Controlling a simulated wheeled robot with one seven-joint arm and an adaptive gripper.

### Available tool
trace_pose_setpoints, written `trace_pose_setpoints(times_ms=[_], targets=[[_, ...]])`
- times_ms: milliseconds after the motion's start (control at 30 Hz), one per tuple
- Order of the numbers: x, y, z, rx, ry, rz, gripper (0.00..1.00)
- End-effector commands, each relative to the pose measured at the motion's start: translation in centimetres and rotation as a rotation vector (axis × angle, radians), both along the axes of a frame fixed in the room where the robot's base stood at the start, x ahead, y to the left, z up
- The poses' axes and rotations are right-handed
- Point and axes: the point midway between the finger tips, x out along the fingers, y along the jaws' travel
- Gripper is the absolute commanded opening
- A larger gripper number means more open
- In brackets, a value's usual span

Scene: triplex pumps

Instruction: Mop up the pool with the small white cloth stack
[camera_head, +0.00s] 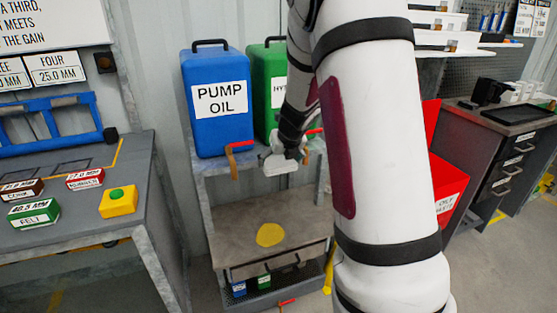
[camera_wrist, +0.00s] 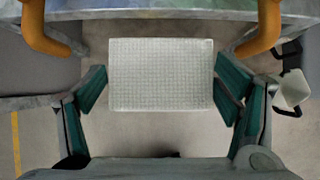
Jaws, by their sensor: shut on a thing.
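The small white cloth stack (camera_wrist: 160,72) is held level between the two green-padded fingers of my gripper (camera_wrist: 160,90) in the wrist view. In the head view my gripper (camera_head: 284,158) is in front of the drum shelf, and the cloth stack (camera_head: 280,167) shows as a pale block below it. The pool (camera_head: 270,235) is a flat yellow patch on the grey-brown lower surface of the stand, below the gripper and slightly left of it. The cloth is above the pool and apart from it. The pool does not show in the wrist view.
Small bottles (camera_head: 250,284) sit in a tray under the stand. A workbench (camera_head: 85,215) is at left, a red bin (camera_head: 449,185) at right.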

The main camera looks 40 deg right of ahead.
Motion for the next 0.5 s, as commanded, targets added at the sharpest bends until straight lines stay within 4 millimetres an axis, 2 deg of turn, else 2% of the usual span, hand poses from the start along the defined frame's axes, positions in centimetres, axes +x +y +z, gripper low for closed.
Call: trace_pose_setpoints(times_ms=[33,500], targets=[[0.1,0.0,-0.7,0.000,-0.001,-0.001,0.54],[0.1,0.0,-5.0,0.000,-0.001,0.000,0.54]])
